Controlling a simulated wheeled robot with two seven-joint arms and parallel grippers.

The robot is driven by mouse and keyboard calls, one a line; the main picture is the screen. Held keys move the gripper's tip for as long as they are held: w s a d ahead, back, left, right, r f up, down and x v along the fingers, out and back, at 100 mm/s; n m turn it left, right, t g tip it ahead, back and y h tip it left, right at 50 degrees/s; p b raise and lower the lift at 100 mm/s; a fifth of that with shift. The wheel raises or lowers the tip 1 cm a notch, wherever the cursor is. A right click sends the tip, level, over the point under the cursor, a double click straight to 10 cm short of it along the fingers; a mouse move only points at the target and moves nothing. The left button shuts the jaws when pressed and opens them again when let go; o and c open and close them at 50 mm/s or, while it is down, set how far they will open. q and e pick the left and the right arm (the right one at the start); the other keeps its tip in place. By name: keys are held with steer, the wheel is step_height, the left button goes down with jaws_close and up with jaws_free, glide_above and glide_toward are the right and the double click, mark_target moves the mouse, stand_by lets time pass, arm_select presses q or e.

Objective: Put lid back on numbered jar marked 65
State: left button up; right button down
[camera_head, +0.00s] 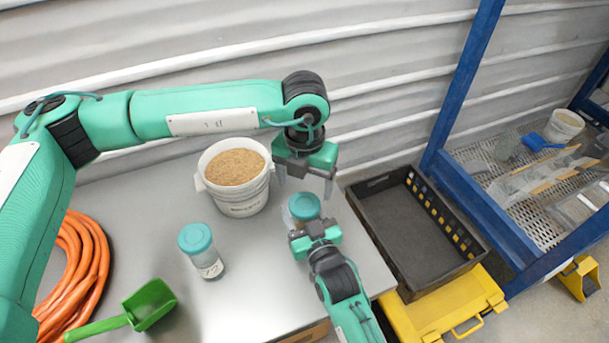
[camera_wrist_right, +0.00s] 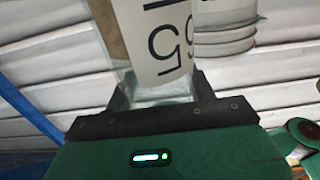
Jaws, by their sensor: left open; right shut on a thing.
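A clear jar (camera_head: 288,217) with a teal lid (camera_head: 304,206) stands near the table's right edge. The lid sits at its top; I cannot tell how tightly it is seated. My right gripper (camera_head: 306,228) is shut on the jar's body from the front. In the right wrist view the jar's white label (camera_wrist_right: 160,40) shows large digits, upside down and partly cut off, with brownish content beside it. My left gripper (camera_head: 305,185) is open and points down just above the lid, its fingers apart and empty. A second jar (camera_head: 209,266) with a teal lid (camera_head: 195,238) stands to the left.
A white bucket (camera_head: 240,203) of tan substrate stands behind the jars. A green scoop (camera_head: 148,305) and orange hose (camera_head: 78,270) lie at the left. A black crate (camera_head: 420,265) is just right of the table (camera_head: 250,300). Blue shelving (camera_head: 460,190) stands farther right.

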mark_target(305, 203)
arm_select(q)
step_height(305, 203, down, 7)
steer(key=shift+r, duration=0.2)
steer(key=shift+c, duration=0.4)
steer(key=c, duration=0.9)
steer(key=o, duration=1.1)
steer(key=shift+c, duration=0.2)
steer(key=shift+r, duration=2.25)
steer(key=shift+c, duration=0.4)
step_height(305, 203, up, 4)
steer(key=shift+f, duration=0.2)
